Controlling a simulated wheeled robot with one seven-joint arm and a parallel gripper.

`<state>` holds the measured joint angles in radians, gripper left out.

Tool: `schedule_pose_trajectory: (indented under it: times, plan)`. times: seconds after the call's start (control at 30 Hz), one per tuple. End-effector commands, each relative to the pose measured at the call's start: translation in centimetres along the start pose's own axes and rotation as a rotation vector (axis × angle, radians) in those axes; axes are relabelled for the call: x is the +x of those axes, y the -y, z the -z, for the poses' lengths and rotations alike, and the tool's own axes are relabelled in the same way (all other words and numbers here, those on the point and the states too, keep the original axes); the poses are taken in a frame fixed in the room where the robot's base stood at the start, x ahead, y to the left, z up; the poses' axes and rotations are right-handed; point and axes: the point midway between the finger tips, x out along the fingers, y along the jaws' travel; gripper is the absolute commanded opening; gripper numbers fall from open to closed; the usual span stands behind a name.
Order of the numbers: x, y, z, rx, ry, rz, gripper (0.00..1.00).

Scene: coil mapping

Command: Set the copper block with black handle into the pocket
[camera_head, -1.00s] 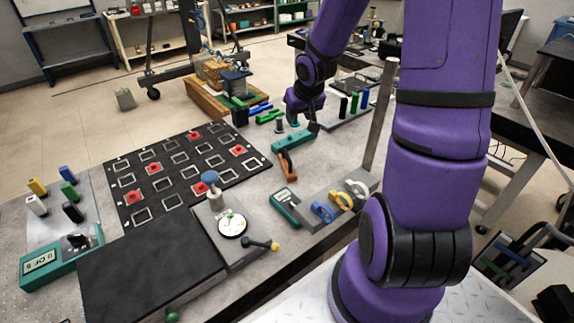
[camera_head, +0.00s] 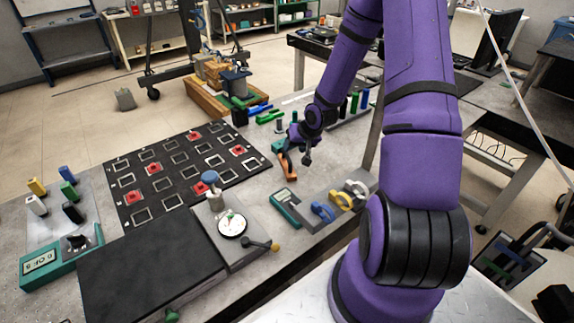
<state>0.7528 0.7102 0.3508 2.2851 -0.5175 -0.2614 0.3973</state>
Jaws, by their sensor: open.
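A copper-coloured block with a dark handle (camera_head: 289,172) lies on the grey table, right of the black board. My gripper (camera_head: 306,158) is open and hangs just above and to the right of this block, fingers pointing down. At this size I cannot tell whether a finger touches it; the gripper seems empty. The far end of the block is partly hidden behind my wrist. No pocket can be made out for certain; the black board (camera_head: 128,212) carries several light square outlines, some with red pieces.
A teal meter (camera_head: 285,208) and blue, yellow and white clamps (camera_head: 341,201) stand in front of the block. A dial plate (camera_head: 233,226) and a black slab (camera_head: 150,268) lie nearer. Coloured pegs (camera_head: 354,103) stand behind. A grey post (camera_head: 375,140) rises at right.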

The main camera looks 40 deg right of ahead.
Motion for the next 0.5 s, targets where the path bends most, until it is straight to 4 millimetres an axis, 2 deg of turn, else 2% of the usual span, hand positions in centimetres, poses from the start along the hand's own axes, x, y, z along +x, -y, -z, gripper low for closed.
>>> schedule_pose_trajectory:
  times: [0.27,0.5]
  plan:
    - [1.6,0.1,-0.1,-0.002,0.001,0.0,0.47]
    - [4.7,0.6,-0.7,-0.002,0.002,0.0,0.47]
